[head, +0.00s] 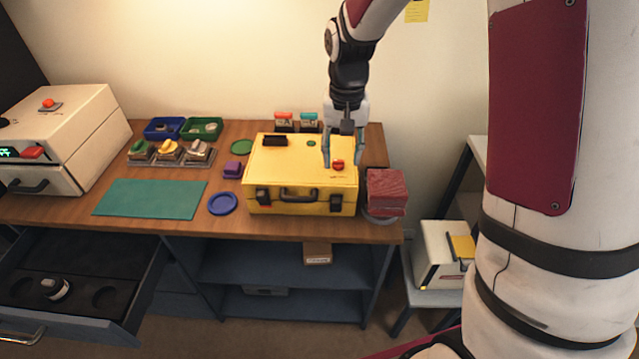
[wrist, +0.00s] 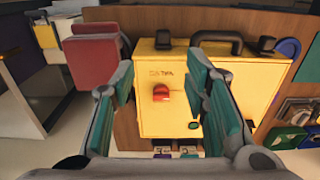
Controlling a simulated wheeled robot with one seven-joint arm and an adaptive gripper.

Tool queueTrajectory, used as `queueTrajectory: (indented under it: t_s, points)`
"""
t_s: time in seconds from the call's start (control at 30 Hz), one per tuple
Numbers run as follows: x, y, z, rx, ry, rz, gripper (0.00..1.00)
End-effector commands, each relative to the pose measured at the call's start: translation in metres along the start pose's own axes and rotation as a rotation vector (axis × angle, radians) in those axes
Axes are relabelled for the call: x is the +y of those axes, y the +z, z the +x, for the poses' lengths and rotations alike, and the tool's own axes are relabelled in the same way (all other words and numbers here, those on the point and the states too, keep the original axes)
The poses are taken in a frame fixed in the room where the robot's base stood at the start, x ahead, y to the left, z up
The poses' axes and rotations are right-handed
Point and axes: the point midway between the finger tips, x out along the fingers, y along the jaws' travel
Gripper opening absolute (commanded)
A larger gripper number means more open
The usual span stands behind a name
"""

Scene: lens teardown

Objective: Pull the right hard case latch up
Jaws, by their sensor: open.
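The yellow hard case (head: 300,165) stands shut on the wooden table. Its right latch (head: 336,203) is dark and sits on the front face, right of the black handle (head: 299,195); in the wrist view the latch (wrist: 162,39) shows at the case's far edge. The left latch (head: 263,198) is on the handle's other side. My gripper (head: 343,161) is open and empty, pointing down above the right part of the lid. In the wrist view my gripper (wrist: 160,75) has its fingers either side of a red knob (wrist: 161,92) on the lid. The fingers appear apart from the latch.
A dark red block (head: 386,190) stands close to the case's right side. A blue dish (head: 222,204) and purple block (head: 233,169) are left of it. Small red and teal-topped items (head: 284,122) stand behind it. A green mat (head: 150,197) lies further left. An open drawer (head: 80,285) juts out below.

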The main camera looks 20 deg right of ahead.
Motion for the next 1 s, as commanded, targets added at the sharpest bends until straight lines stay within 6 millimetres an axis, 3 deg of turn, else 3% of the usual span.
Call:
queueTrajectory:
  t_s: [0.33, 0.7, 1.0]
  points:
    - [-0.001, -0.002, 0.03, -0.017, 0.003, 0.01, 0.42]
    - [0.0, 0.0, 0.101, -0.017, 0.003, 0.01, 0.42]
    - [-0.001, -0.001, 0.14, -0.015, 0.002, 0.01, 0.42]
